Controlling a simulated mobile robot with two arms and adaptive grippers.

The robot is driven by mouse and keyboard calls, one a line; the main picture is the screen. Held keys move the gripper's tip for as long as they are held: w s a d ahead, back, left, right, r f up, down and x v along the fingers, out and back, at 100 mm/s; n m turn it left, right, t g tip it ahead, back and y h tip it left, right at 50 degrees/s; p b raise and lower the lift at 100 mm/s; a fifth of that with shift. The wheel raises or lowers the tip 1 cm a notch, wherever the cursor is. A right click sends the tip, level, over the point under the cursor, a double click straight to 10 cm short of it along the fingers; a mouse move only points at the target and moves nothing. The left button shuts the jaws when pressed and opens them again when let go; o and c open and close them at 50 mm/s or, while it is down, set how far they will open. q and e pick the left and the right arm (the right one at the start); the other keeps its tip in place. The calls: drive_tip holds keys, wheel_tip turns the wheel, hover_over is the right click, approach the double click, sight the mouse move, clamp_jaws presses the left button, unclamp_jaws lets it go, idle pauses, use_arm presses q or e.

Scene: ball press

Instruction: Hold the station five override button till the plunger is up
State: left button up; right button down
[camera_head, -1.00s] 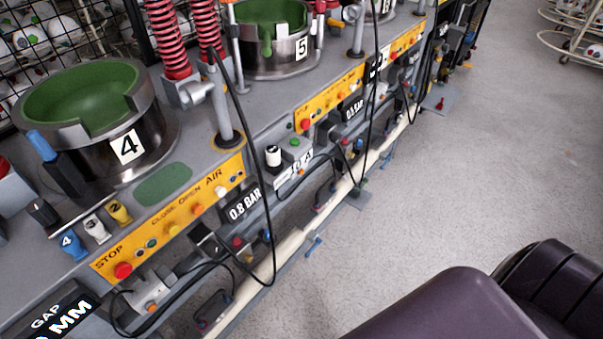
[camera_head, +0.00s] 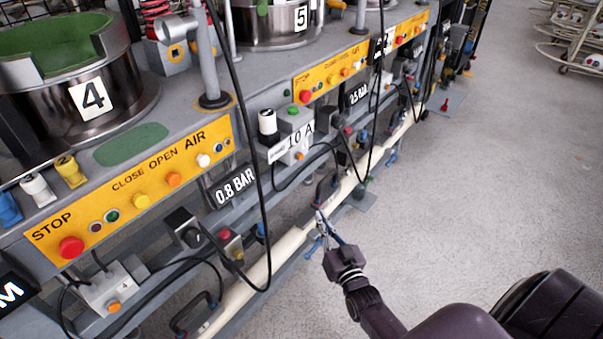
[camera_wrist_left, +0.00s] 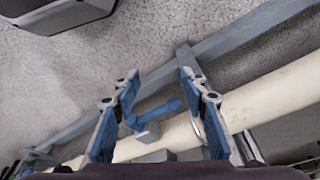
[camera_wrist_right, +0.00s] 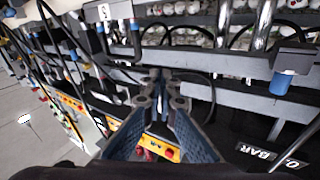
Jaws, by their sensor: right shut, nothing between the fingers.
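Station five shows in the head view as a steel pot (camera_head: 262,36) with a "5" plate, its top cut off by the frame. Its yellow panel (camera_head: 318,84) carries a red button (camera_head: 305,96) and several smaller ones. I cannot tell which button is the override, and no plunger is clearly visible. My right gripper (camera_head: 320,218) is low in front of the bench by the pale pipe, below and apart from that panel. In the right wrist view (camera_wrist_right: 160,92) its fingers meet, empty. My left gripper (camera_wrist_left: 158,82) is open and shows only in its wrist view, above the pipe.
A grey box with a green button (camera_head: 293,112) and a "10 A" label sits left of the station five panel. A box marked "4" with an orange button (camera_head: 114,306) is lower left. Black cables hang in front of the bench.

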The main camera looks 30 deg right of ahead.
sight(300, 157)
use_arm(q)
drive_tip(key=b+v, duration=0.3)
drive_tip(key=v, duration=0.4)
drive_tip(key=shift+w+r+t, duration=0.3)
drive_tip(key=shift+w+r, duration=0.05)
use_arm(e)
drive_tip(key=d+r+m+t+h, duration=0.1)
drive_tip(key=d+r+t, duration=0.1)
drive_tip(key=r, duration=0.5)
drive_tip(key=d+r+m+t+h, duration=0.1)
drive_tip(key=d+r+t+h, duration=0.1)
drive_tip(key=r, duration=0.5)
drive_tip(key=shift+d+t, duration=0.25)
drive_tip(key=shift+t, duration=0.15)
use_arm(q)
drive_tip(key=shift+a+b, duration=0.15)
drive_tip(key=shift+b, duration=0.2)
